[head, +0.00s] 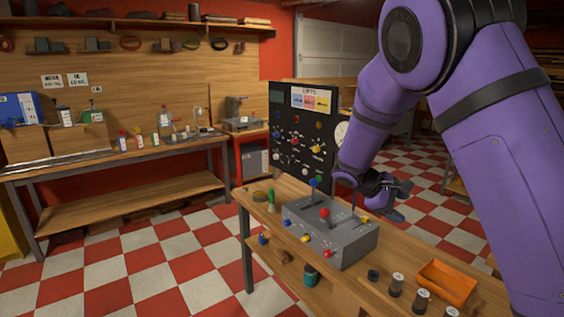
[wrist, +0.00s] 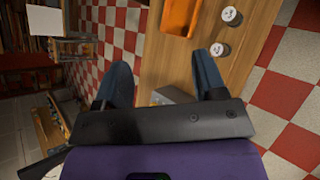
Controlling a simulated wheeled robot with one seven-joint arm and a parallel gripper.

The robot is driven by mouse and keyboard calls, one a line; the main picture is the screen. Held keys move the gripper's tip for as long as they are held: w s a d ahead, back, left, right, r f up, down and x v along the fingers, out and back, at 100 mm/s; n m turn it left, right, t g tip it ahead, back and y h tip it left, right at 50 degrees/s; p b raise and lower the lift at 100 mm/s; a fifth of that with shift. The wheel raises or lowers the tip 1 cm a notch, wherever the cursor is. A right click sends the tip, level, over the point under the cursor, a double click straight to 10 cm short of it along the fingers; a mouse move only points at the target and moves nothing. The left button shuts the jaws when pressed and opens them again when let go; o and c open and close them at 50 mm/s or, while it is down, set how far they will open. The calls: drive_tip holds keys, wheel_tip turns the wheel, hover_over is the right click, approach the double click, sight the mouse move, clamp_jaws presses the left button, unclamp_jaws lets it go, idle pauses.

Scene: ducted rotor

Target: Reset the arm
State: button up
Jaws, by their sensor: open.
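My purple arm fills the right of the head view and bends down over the workbench (head: 440,262). My gripper (head: 400,200) hangs beyond the grey control box (head: 335,240), near the bench's far edge. In the wrist view my gripper (wrist: 163,72) has its two dark fingers spread wide with nothing between them. A small part of the grey box shows behind the finger base. My forearm hides part of the area behind the box.
A dark panel (head: 290,100) with knobs and a gauge stands behind the box. An orange tray (head: 447,284) and several small capped jars (head: 396,284) sit at the bench's right; the tray also shows in the wrist view (wrist: 180,17). Checkered floor lies open to the left.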

drive_tip(key=s+d+r+m+y, duration=0.2)
drive_tip(key=s+r+m+y, duration=0.15)
drive_tip(key=s+r, duration=0.35)
drive_tip(key=s+d+r+m+y, duration=0.15)
drive_tip(key=s+r+y, duration=0.3)
drive_tip(key=s, duration=0.55)
drive_tip(key=s+a+r+m+t+y, duration=0.1)
drive_tip(key=s+a+r+m+t, duration=0.1)
drive_tip(key=s, duration=0.7)
drive_tip(key=s+a+r+m+t+y, duration=0.1)
drive_tip(key=s+a+r+m+t, duration=0.1)
drive_tip(key=s, duration=0.6)
drive_tip(key=shift+s+r+t+y, duration=0.3)
drive_tip(key=shift+s+r+t, duration=0.1)
drive_tip(key=shift+r+t, duration=0.25)
